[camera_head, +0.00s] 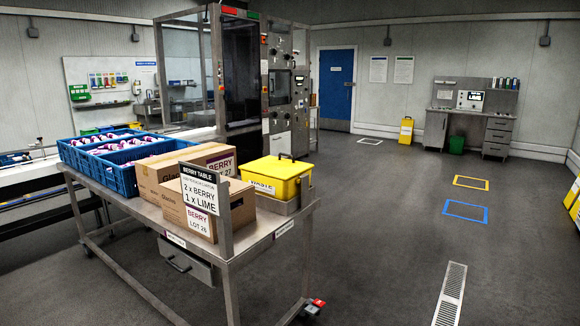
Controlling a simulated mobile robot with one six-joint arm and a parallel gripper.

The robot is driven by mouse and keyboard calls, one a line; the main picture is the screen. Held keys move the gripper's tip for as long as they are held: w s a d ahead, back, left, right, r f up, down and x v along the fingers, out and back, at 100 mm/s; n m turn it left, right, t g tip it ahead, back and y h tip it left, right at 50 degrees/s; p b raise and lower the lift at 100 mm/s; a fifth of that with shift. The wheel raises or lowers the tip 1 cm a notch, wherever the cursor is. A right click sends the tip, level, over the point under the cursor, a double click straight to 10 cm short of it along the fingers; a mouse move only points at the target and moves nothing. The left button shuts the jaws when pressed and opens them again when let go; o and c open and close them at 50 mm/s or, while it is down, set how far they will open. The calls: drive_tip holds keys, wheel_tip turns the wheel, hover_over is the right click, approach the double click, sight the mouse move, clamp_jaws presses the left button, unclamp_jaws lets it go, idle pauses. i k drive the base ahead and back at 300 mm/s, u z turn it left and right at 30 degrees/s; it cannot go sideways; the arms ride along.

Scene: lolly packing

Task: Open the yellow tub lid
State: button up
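The yellow tub (264,184), marked WASTE, stands at the right end of the steel table (262,236). Its yellow lid (277,167) is on top and looks closed, with a dark handle (285,156) at its back edge. A grey metal holder surrounds the tub's lower right side. My gripper is not in view.
Cardboard boxes (158,186) and a sign (200,190) reading BERRY TABLE stand left of the tub. Blue crates (122,180) with purple-and-white items sit at the table's far left. A tall machine (243,70) stands behind. The floor (385,215) right of the table is clear.

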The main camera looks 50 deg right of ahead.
sight(279, 168)
drive_tip(key=u, duration=1.45)
drive_tip(key=k, duration=0.1)
drive_tip(key=z, duration=2.95)
drive_tip(key=k, duration=0.95)
drive_tip(key=u, duration=0.15)
drive_tip(key=i, duration=0.95)
